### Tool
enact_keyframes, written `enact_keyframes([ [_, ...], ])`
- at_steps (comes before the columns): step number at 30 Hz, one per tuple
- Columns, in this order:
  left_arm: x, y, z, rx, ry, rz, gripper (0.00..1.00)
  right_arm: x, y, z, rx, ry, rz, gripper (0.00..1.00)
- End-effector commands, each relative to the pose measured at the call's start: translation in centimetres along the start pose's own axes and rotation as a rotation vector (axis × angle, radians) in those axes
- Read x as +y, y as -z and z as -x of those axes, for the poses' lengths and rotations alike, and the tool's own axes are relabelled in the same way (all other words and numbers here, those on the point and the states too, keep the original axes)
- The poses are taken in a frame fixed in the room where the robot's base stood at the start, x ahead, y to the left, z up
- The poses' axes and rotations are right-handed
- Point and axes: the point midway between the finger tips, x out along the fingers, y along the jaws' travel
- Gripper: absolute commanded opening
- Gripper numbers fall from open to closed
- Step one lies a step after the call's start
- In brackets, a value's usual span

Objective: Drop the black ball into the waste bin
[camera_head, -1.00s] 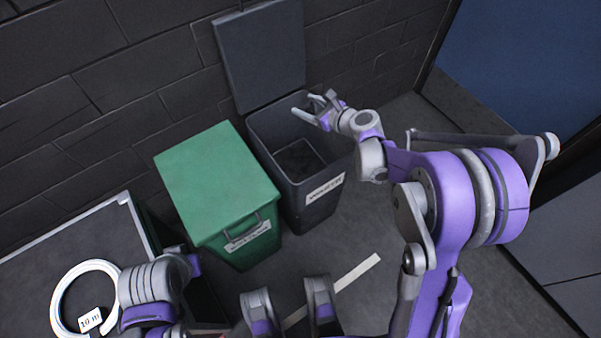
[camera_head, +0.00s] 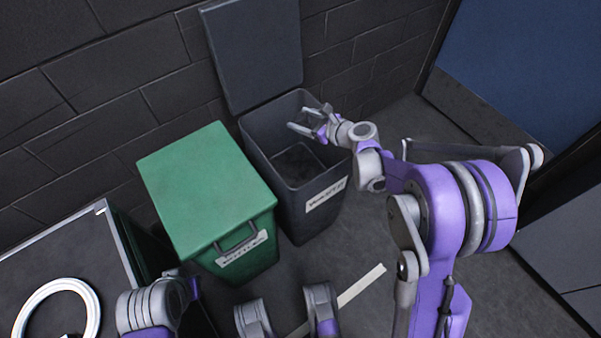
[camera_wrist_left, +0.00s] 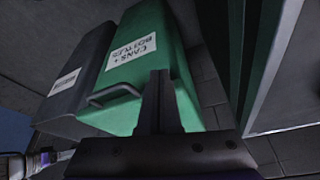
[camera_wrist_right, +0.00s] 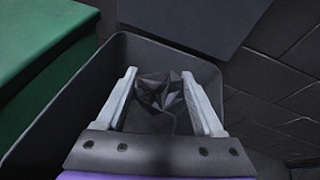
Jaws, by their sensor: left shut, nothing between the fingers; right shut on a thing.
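The waste bin (camera_head: 318,195) is dark grey with a white label and stands open, its lid (camera_head: 253,50) raised against the wall. My right gripper (camera_head: 299,118) is over the bin's opening, with its fingers pointing left. The ball is hard to make out against the dark bin interior. My left gripper (camera_wrist_left: 158,78) is shut and empty in the left wrist view, in front of the green bin.
A closed green bin (camera_head: 207,190) with a handle and a cans-and-bottles label stands left of the waste bin. A dark-topped table (camera_head: 55,270) with a white ring (camera_head: 30,300) is at the lower left. A brick wall stands behind the bins.

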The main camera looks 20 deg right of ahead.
Motion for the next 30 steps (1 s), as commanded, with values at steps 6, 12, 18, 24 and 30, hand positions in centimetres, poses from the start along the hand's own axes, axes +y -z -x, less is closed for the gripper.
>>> enact_keyframes([
  [6,0.0,0.0,-0.1,0.000,0.000,0.000,0.00,0.0,0.2,-0.1,0.000,0.000,0.000,0.17],
  [12,0.0,0.0,-0.1,0.000,0.000,0.000,0.00,0.0,0.1,0.0,0.000,0.000,0.000,0.94],
  [18,0.0,0.0,-0.1,0.000,0.000,0.000,0.00,0.0,0.1,0.0,0.000,0.000,0.000,1.00],
  [24,0.0,0.0,0.2,0.000,0.000,0.000,0.00,0.0,0.1,1.0,0.000,0.001,0.000,1.00],
  [30,0.0,0.3,1.1,0.003,0.000,0.000,0.00,-0.1,0.0,4.8,0.001,0.004,-0.001,1.00],
])
